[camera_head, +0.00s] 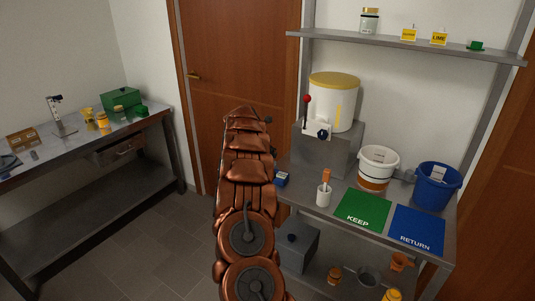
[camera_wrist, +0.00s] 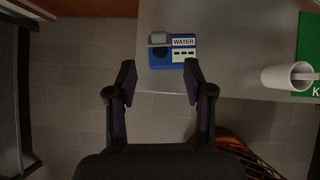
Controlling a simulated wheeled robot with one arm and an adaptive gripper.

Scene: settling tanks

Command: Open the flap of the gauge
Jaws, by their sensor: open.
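The gauge (camera_wrist: 178,60) is a small blue box with a white "WATER" label, near the edge of the grey bench in the wrist view. A grey piece, perhaps its flap (camera_wrist: 157,38), is at its upper left above a dark round spot; I cannot tell whether it is open or shut. In the head view the gauge (camera_head: 281,180) sits at the bench's left edge, beside my arm. My gripper (camera_wrist: 160,79) is open and empty, its fingertips spread apart just short of the gauge. My arm hides the gripper in the head view.
A white bucket (camera_head: 378,163), blue bucket (camera_head: 436,187) and large yellow-lidded drum (camera_head: 334,102) stand behind. Another table (camera_head: 70,150) is at left.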

